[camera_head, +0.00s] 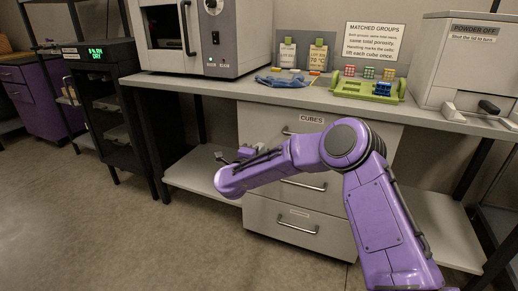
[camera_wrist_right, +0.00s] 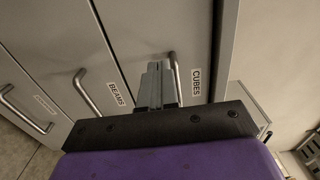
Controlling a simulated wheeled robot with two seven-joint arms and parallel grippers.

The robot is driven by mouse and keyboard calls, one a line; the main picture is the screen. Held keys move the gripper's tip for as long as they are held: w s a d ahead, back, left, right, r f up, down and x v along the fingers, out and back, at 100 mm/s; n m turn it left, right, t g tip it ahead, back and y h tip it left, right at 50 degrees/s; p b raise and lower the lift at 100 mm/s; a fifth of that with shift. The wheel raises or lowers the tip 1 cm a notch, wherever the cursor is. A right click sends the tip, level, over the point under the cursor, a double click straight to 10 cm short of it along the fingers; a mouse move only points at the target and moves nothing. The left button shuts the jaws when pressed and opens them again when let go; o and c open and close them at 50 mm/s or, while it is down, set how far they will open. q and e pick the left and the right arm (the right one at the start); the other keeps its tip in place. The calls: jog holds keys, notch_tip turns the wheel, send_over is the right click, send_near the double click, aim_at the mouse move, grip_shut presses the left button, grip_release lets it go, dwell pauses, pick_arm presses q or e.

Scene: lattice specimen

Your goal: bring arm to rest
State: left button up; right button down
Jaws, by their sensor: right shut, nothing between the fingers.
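My right arm (camera_head: 375,200) is purple and comes in from the lower right of the head view. It is bent at the elbow, and its forearm reaches left in front of the drawer cabinet. My right gripper (camera_head: 232,155) is at the far end, partly hidden by the wrist, below the bench top. In the right wrist view the fingers (camera_wrist_right: 157,84) are together with nothing between them, in front of the drawers. My left gripper is not in either view.
The drawer cabinet (camera_head: 262,216) has shut drawers with bar handles; CUBES (camera_wrist_right: 196,82) and BEAMS (camera_wrist_right: 116,94) labels show. The bench (camera_head: 250,88) carries an oven-like machine (camera_head: 235,40), a green rack (camera_head: 365,90) with small cubes, and a grey box (camera_head: 455,65). Floor at left is clear.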

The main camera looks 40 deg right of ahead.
jog(key=s+a+f+n+t+y, duration=0.1)
jog(key=s+a+f+n+y, duration=0.2)
jog(key=a+f+n, duration=0.3)
jog(key=s+a+f+n+t+y, duration=0.1)
jog(key=s+a+f+n+y, duration=0.25)
jog(key=f, duration=0.45)
jog(key=s+a+f+n+t+y, duration=0.1)
jog(key=s+a+f+n+y, duration=0.3)
jog(key=f, duration=0.4)
jog(key=s+a+f+n+g+y, duration=0.1)
jog(key=s+f+n+g, duration=0.15)
jog(key=s+f, duration=0.35)
jog(key=s+a+f+n+g+y, duration=0.15)
jog(key=s+f+n, duration=0.25)
jog(key=s, duration=0.5)
jog(key=s+d+f+n+g, duration=0.1)
jog(key=s+f+n+g, duration=0.1)
jog(key=s, duration=0.7)
jog(key=s+d+f+n+g, duration=0.1)
jog(key=s+f+g, duration=0.15)
jog(key=s, duration=0.55)
notch_tip(320, 180, up, 22)
jog(key=p, duration=2.2)
jog(key=shift+s+a+f+h, duration=0.15)
jog(key=shift+s+a+h, duration=0.1)
jog(key=shift+h, duration=0.15)
